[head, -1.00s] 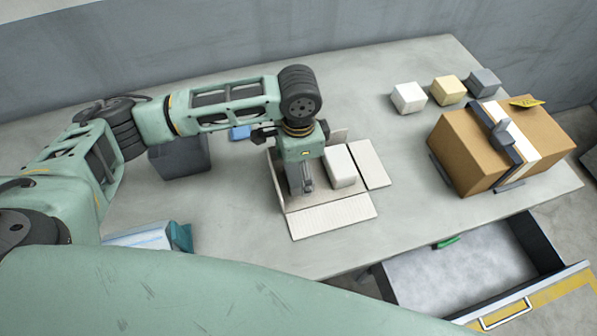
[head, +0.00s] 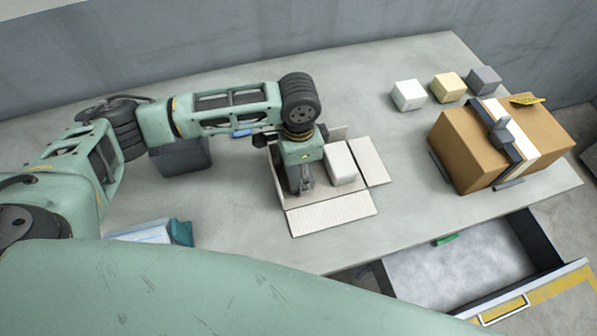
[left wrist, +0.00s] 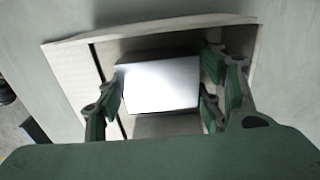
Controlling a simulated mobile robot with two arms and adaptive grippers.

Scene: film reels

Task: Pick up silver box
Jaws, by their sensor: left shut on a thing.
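The silver box (left wrist: 163,82) is a bright, shiny block in the left wrist view, between the two fingers of my left gripper (left wrist: 160,97). The gripper is shut on it. In the head view, my left gripper (head: 304,184) points down inside an open cardboard carton (head: 330,212) with its flaps folded out. There the silver box is mostly or wholly hidden by the gripper. A white box (head: 340,163) sits in the carton just right of the gripper. My right gripper is not in view.
A taped brown carton (head: 465,150) stands at the right. White (head: 408,95), yellow (head: 448,87) and grey (head: 484,79) blocks stand behind it. A dark grey box (head: 180,157) is at the left. An open drawer (head: 460,275) juts out in front. The table's middle is clear.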

